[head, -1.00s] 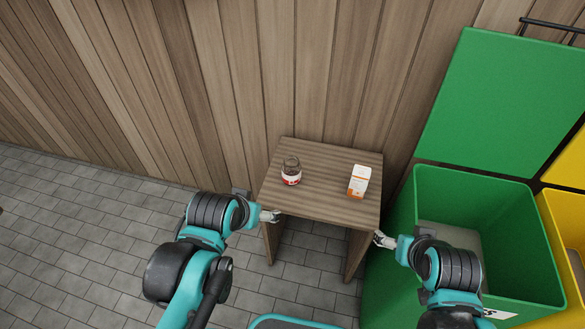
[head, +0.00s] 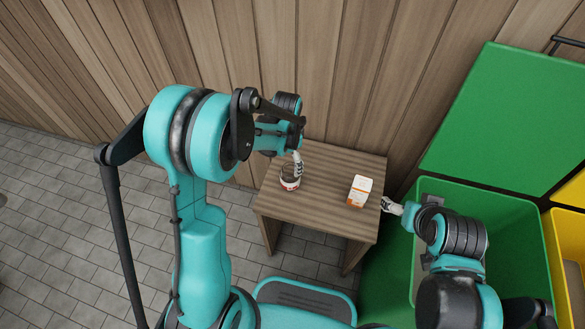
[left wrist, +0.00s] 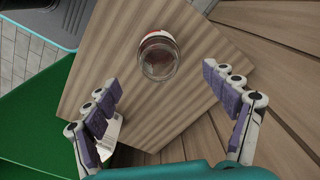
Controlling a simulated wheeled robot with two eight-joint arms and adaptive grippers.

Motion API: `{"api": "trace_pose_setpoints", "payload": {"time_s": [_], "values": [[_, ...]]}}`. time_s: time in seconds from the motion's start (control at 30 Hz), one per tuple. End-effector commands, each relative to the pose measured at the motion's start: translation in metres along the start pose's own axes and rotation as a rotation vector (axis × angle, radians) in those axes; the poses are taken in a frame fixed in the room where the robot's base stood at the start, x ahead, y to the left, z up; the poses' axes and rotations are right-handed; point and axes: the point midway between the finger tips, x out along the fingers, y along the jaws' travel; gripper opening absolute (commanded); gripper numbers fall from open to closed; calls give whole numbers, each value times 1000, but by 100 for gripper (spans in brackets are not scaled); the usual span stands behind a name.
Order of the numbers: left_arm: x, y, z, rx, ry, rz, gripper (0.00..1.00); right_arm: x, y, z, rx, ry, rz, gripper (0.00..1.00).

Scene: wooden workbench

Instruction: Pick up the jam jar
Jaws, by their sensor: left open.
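The jam jar (head: 290,180) is clear glass with dark contents and a red and white label. It stands upright on the small wooden table (head: 325,205). My left gripper (head: 298,168) is above the jar and partly covers it in the head view. In the left wrist view the jar (left wrist: 158,56) lies ahead of the open fingers (left wrist: 166,90), roughly centred between them and clear of both. My right gripper (head: 386,205) is by the table's right edge, empty of anything I can see; its jaws are too small to judge.
A white and orange carton (head: 361,190) stands on the table to the right of the jar. In the left wrist view it shows beside the left finger (left wrist: 110,135). An open green bin (head: 480,205) stands right of the table, and a wooden wall (head: 330,80) behind it.

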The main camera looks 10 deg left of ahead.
Motion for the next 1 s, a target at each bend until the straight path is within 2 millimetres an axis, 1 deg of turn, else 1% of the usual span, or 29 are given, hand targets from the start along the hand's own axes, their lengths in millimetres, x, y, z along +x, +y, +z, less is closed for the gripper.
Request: {"api": "trace_pose_setpoints", "payload": {"time_s": [0.13, 0.27, 0.4, 0.57, 0.7, 0.8, 0.87, 1.0], "values": [[13, -1, -3, 35, -20, 18, 85, -3, 0, -2, 0, 0, 0, 83], [26, -1, -4, 45, -25, 23, 85, 0, 0, 0, 0, 0, 0, 83], [43, 0, -3, 45, -25, 23, 85, 6, 0, 5, 0, 0, 0, 83], [57, 2, -1, 45, -25, 23, 85, 13, 0, 9, 0, 0, 0, 83], [80, 6, 2, 44, -25, 22, 85, 25, 0, 18, 0, 0, 0, 83], [93, 6, 2, 44, -24, 22, 85, 29, 0, 21, 0, 0, 0, 83], [96, 6, 2, 44, -24, 22, 85, 30, 0, 22, 0, 0, 0, 83], [95, 6, 2, 44, -23, 22, 85, 29, 0, 21, 0, 0, 0, 83]]}}
